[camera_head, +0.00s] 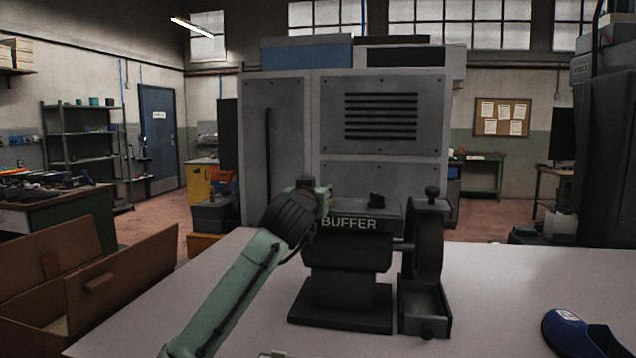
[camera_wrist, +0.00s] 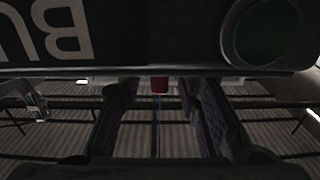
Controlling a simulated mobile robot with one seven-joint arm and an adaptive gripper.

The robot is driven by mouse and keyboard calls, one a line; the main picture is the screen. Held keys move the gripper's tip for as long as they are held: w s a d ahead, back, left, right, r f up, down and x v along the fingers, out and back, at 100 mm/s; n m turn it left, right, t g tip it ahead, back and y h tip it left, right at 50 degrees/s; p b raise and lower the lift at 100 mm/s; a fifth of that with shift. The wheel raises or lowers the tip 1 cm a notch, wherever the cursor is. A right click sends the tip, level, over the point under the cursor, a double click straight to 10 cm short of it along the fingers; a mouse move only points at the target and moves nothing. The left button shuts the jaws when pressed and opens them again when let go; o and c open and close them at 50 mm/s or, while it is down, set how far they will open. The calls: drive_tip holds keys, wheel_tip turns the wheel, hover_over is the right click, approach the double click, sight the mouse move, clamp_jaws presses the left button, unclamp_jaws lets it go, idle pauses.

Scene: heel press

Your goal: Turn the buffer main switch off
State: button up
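The black buffer (camera_head: 347,268), with BUFFER in white letters, stands on the pale table. In the wrist view its lettered panel (camera_wrist: 120,35) fills the top, upside down, with a dark green round part (camera_wrist: 262,32) at the right. A small red piece (camera_wrist: 160,85) shows at the panel's edge, between my fingertips; it may be the main switch, but its position cannot be read. My gripper (camera_wrist: 158,97) is open, with a finger on each side of the red piece and a gap to each.
A buffing wheel (camera_head: 428,243) and a tray (camera_head: 424,306) are at the buffer's right. A blue shoe (camera_head: 577,333) lies at the front right. A brown open crate (camera_head: 75,285) stands left. A grey cabinet (camera_head: 280,130) rises behind.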

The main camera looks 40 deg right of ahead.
drive_tip(key=shift+w+d, duration=0.35)
clamp_jaws()
idle(0.4)
